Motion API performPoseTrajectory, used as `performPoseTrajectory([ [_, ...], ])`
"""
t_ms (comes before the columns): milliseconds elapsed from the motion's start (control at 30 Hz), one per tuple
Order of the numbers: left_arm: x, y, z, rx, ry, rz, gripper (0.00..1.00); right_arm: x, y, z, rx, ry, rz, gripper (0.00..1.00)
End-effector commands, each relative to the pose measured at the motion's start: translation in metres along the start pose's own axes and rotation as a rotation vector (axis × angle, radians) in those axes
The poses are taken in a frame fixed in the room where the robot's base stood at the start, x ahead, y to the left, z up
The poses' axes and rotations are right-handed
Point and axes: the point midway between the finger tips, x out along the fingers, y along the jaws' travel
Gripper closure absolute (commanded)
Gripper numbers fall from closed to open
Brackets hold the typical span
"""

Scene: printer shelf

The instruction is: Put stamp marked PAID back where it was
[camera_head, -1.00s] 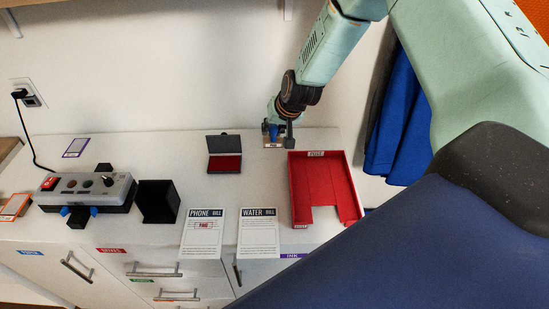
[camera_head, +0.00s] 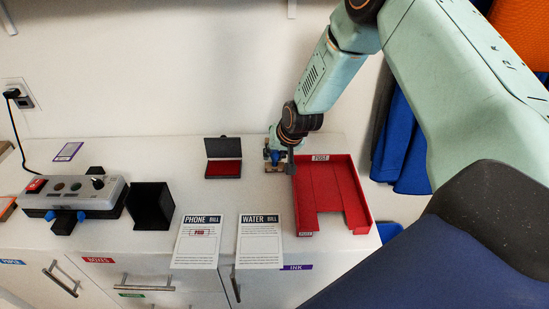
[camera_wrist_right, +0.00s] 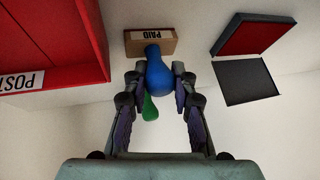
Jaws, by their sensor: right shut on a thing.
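The stamp marked PAID (camera_wrist_right: 150,42) has a wooden block and a blue handle. My right gripper (camera_head: 276,156) is shut on the blue handle, which shows between its fingers in the right wrist view (camera_wrist_right: 158,78). In the head view the stamp's block (camera_head: 275,168) is at the table top, between the ink pad and the red tray. I cannot tell whether it touches the table. A small green thing (camera_wrist_right: 150,108) shows beside the handle in the wrist view; what it belongs to is unclear. My left gripper is not in view.
The open ink pad (camera_head: 223,168) lies left of the stamp, and the red POST tray (camera_head: 303,200) close on its right. Phone bill (camera_head: 197,245), with a red PAID mark, and water bill (camera_head: 259,245) lie in front. A black holder (camera_head: 152,205) and a grey device (camera_head: 80,192) stand left.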

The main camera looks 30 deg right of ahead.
Motion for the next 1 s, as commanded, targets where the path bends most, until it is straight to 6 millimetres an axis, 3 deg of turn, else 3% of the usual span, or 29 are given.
performPoseTrajectory([
  [333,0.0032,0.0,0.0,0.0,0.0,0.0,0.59,0.0028,0.0006,0.0018,-0.001,-0.001,0.0,0.95],
  [367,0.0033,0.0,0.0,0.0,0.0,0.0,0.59,0.0029,0.0007,0.002,-0.001,-0.001,0.0,0.74],
  [633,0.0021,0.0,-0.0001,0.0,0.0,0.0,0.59,0.0018,0.0004,0.0014,-0.001,-0.001,0.0,0.52],
  [1000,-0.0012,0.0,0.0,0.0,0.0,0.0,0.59,-0.0011,-0.0004,-0.0002,-0.001,-0.001,0.0,0.52],
])
